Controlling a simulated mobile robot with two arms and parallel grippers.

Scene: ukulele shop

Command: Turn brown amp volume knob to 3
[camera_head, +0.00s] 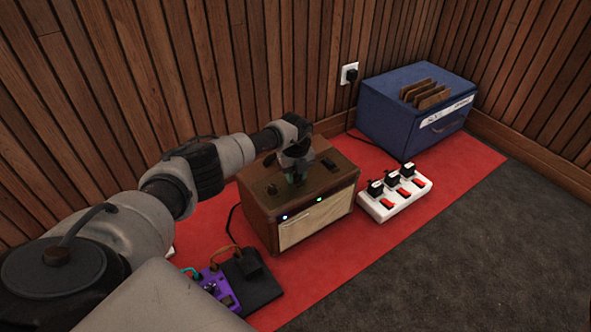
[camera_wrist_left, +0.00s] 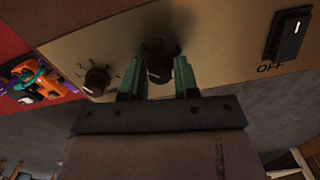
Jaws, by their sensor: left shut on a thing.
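The brown amp (camera_head: 258,220) stands on the red mat with its control panel on top. My left gripper (camera_head: 293,177) reaches down onto that panel. In the left wrist view its green fingertips (camera_wrist_left: 158,82) are on either side of a dark knob (camera_wrist_left: 159,66) and closed on it. A short white pointer line shows on this knob, but its setting cannot be read. A second dark knob (camera_wrist_left: 97,81) with marks around it sits to the left. A black rocker switch (camera_wrist_left: 288,36) marked OFF sits to the right. My right gripper is not in view.
A blue box (camera_head: 390,117) with brown slats on top stands behind right. A white power strip (camera_head: 400,201) with plugs and red switches lies right of the amp. A purple pedal (camera_head: 216,289) and a black block (camera_head: 253,281) lie in front. Wooden slat walls close off the back.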

